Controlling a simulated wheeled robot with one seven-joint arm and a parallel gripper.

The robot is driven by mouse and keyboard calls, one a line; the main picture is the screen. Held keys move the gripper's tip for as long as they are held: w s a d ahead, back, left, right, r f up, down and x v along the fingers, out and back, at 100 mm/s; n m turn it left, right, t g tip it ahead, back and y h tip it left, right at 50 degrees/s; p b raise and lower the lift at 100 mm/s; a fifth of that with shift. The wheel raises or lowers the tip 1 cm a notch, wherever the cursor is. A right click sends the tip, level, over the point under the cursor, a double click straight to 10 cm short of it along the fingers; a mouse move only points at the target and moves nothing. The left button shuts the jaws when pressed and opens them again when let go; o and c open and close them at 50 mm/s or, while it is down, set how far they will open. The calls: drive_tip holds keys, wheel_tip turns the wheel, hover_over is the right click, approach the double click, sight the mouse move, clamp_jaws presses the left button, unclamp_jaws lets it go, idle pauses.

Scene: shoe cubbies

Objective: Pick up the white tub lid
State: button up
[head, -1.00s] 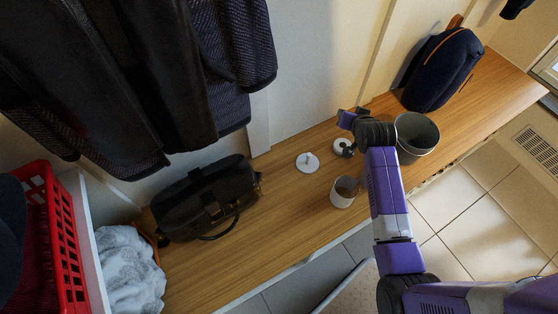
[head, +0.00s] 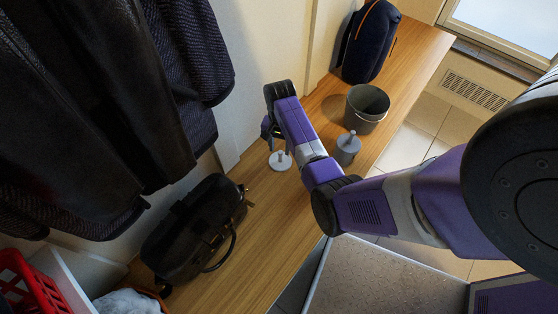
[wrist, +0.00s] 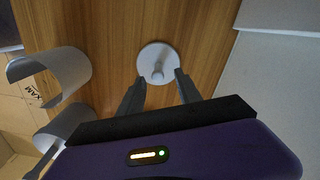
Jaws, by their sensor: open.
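The white tub lid (head: 280,161) is a round disc with an upright knob. It lies flat on the wooden bench, knob up. In the wrist view the lid (wrist: 157,52) is just beyond my fingertips, in line with the gap between them. My gripper (wrist: 160,78) is open and empty, with one dark finger toward each side of the lid's near edge. In the head view my gripper (head: 270,132) is close behind the lid. I cannot tell its exact height above it.
A grey container with a knob on top (head: 347,149) and a dark bucket (head: 367,106) stand to the right. A black bag (head: 190,235) lies left and a navy backpack (head: 369,42) stands at the far end.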

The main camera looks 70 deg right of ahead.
sight(280, 152)
drive_tip(key=f, duration=0.2)
drive_tip(key=f+b, duration=0.1)
drive_tip(key=f, duration=0.2)
drive_tip(key=shift+s+a+f, duration=0.1)
drive_tip(key=shift+s+f, duration=0.05)
drive_tip(key=shift+s, duration=0.05)
clamp_jaws()
